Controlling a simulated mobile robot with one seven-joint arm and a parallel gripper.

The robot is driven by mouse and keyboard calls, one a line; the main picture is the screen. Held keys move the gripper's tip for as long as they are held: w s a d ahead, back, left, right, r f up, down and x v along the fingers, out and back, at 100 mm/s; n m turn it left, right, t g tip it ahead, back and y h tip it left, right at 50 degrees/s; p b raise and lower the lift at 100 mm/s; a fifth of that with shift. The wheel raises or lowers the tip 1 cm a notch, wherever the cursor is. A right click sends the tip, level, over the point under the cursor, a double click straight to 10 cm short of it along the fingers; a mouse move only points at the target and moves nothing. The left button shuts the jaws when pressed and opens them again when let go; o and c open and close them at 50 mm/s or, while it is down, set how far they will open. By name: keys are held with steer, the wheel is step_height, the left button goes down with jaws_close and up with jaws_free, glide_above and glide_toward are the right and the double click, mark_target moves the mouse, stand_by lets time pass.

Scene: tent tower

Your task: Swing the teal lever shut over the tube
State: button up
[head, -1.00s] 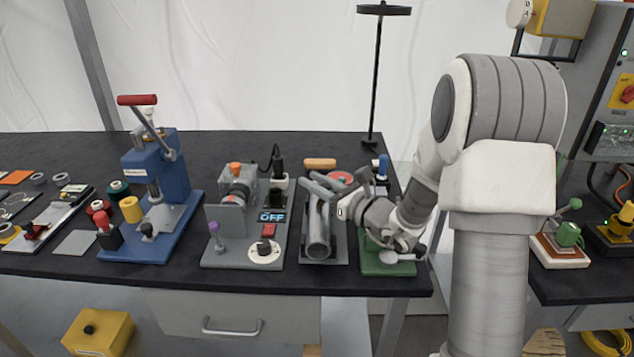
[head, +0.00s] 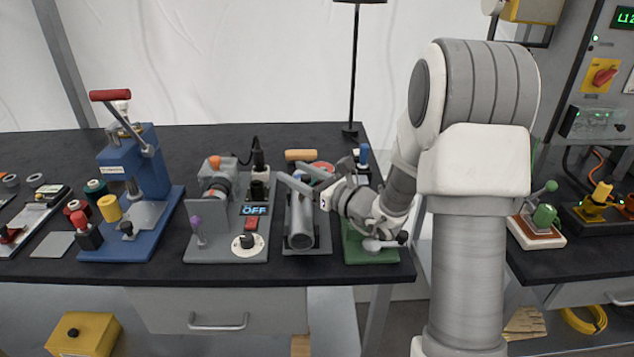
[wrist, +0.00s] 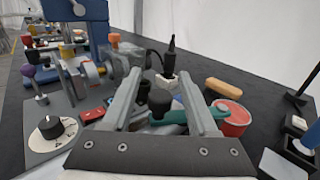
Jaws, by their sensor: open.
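The teal lever (wrist: 183,117) shows in the wrist view, low between and behind my fingers. Its black knob (wrist: 160,102) stands in the gap between them, and I cannot tell whether a finger touches it. In the head view the lever is mostly hidden by my gripper (head: 289,173). My gripper is open, its two grey fingers spread and pointing left over the far end of the tube fixture. The grey metal tube (head: 301,222) lies lengthwise in its fixture, its near end open towards me. In the wrist view my gripper (wrist: 161,76) hides the tube.
Left of the tube stands a grey unit with an OFF display (head: 254,210) and a white dial. A blue press (head: 130,200) is further left. A green base (head: 368,250) sits under my wrist. A red-topped roll (wrist: 232,118) and a tan handle (head: 301,155) lie behind.

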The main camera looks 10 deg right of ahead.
steer(key=p+v, duration=0.1)
steer(key=v, duration=1.6)
